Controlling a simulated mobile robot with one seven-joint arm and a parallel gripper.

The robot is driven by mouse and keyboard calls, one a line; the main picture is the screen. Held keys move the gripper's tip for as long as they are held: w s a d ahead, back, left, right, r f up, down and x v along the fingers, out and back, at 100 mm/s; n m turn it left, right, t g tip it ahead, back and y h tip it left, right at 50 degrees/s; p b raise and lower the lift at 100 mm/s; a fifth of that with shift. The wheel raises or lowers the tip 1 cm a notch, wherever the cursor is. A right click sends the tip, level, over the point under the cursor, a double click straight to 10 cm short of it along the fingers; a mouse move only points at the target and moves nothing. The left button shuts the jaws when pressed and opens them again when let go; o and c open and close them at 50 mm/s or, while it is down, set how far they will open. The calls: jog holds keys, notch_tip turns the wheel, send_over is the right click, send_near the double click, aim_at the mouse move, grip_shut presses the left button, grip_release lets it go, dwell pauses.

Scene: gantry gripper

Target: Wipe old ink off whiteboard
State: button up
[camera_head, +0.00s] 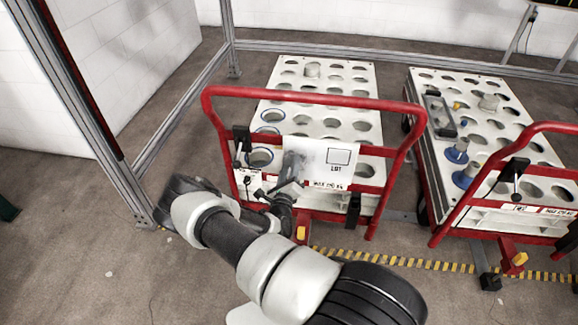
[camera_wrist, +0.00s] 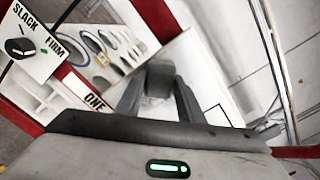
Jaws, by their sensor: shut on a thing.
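The whiteboard (camera_head: 318,178) is a small white panel on the near side of the left cart, inside its red handle frame. In the wrist view, my gripper (camera_wrist: 160,88) is shut on a dark grey block (camera_wrist: 160,77), likely an eraser. The block is at or close to the board; contact is unclear.
The left cart (camera_head: 350,70) has a white top with round holes and a red handle (camera_head: 300,95). A similar right cart (camera_head: 515,110) holds blue-based parts and a dark tray. A metal frame post (camera_head: 75,95) stands left. Yellow-black tape (camera_head: 420,263) crosses the floor.

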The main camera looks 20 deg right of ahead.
jog(key=shift+s+d+p, duration=0.3)
jog(key=shift+s+d, duration=0.25)
jog(key=shift+d, duration=0.25)
jog(key=shift+s+d+p, duration=0.3)
jog(key=shift+s+d, duration=0.2)
jog(key=shift+d, duration=0.25)
jog(key=shift+s+d+p, duration=0.3)
jog(key=shift+s+d, duration=0.25)
jog(key=shift+d, duration=0.25)
jog(key=shift+s+d+p, duration=0.2)
jog(key=shift+s+d, duration=0.15)
jog(key=shift+d, duration=0.3)
jog(key=shift+s+d+p, duration=0.2)
jog(key=shift+s+d, duration=0.15)
jog(key=shift+d, duration=0.3)
jog(key=shift+r, duration=0.1)
jog(key=shift+s, duration=0.1)
jog(key=shift+p+v, duration=1.25)
jog(key=shift+v, duration=1.7)
jog(key=shift+a, duration=0.1)
jog(key=p+v, duration=0.1)
jog(key=v, duration=0.2)
